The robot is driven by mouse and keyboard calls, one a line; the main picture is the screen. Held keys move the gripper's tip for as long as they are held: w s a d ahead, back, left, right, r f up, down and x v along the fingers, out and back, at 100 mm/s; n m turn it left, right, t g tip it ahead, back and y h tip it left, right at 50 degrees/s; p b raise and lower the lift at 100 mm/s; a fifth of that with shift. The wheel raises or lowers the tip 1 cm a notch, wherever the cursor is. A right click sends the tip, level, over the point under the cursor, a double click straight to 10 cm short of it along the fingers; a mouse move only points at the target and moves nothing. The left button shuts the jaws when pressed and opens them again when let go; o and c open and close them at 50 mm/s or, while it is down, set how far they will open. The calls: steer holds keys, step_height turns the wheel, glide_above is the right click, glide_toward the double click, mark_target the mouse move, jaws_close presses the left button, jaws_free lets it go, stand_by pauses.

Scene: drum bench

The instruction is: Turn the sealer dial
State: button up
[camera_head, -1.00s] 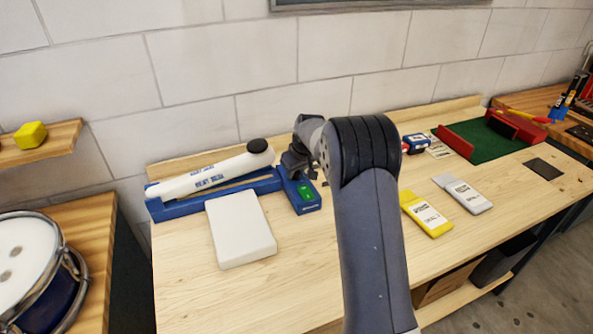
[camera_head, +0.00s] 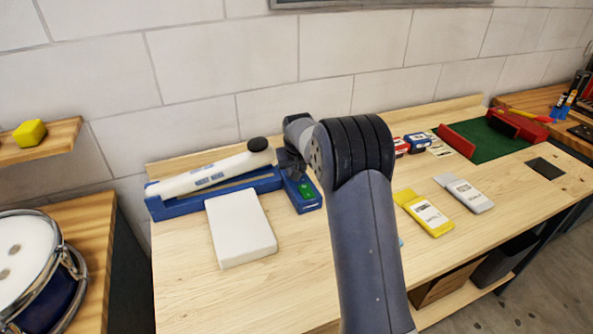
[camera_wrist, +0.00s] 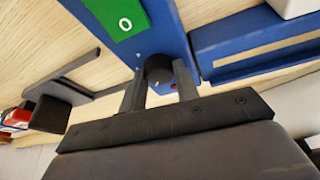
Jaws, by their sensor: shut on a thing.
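The heat sealer (camera_head: 215,180) lies at the back left of the bench, with a blue base and a white lever arm with a black knob. Its blue end block carries a green rocker switch (camera_head: 305,191), also seen in the wrist view (camera_wrist: 116,15). The black round dial (camera_wrist: 159,69) sits on the blue block in the wrist view. My gripper (camera_wrist: 160,85) is shut on the dial, one finger on each side. In the head view my wrist hides the dial.
A white pad (camera_head: 240,228) lies in front of the sealer. A yellow packet (camera_head: 424,213) and a grey packet (camera_head: 463,193) lie right of my arm. Small boxes (camera_head: 417,142) and a green mat (camera_head: 487,143) are further right. The front middle of the bench is mostly clear.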

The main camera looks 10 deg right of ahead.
steer(key=shift+m+h, duration=0.4)
steer(key=shift+m, duration=0.4)
steer(key=o, duration=1)
steer(key=shift+c, duration=0.2)
steer(key=b+v, duration=0.1)
steer(key=v, duration=0.9)
steer(key=shift+r+b, duration=0.4)
steer(key=shift+a+f, duration=0.1)
